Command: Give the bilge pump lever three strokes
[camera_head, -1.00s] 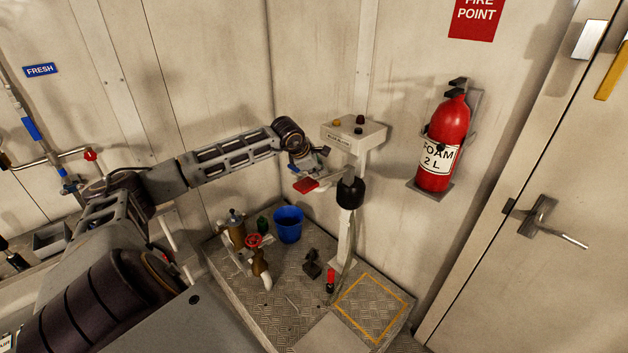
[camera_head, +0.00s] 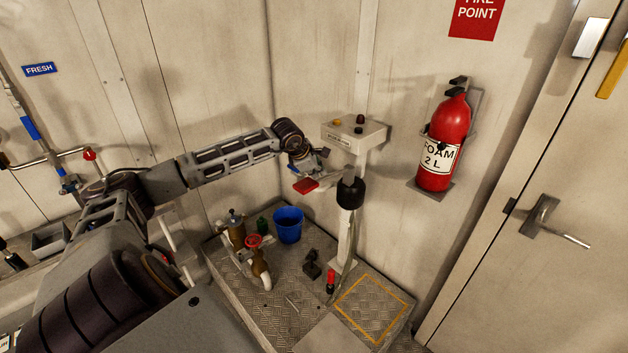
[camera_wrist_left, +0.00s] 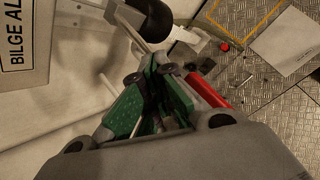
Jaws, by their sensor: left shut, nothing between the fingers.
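The bilge pump lever appears to be the pale rod with a red grip (camera_head: 305,186), reaching left from a white post with a black cylindrical body (camera_head: 350,193). Its red grip also shows in the left wrist view (camera_wrist_left: 207,92), close beside and partly behind the fingers. My left gripper (camera_head: 316,171) is shut with nothing between its green-sided fingers (camera_wrist_left: 160,75). It sits just above the lever; whether it touches the lever I cannot tell. Part of the rod is hidden behind the fingers. My right gripper is not in view.
A bilge alarm box (camera_head: 355,135) is on the wall just above and right of the gripper. A blue bucket (camera_head: 288,224), brown valves (camera_head: 259,262) and a small red-topped item (camera_head: 331,277) stand on the metal platform below. A fire extinguisher (camera_head: 441,145) hangs at right.

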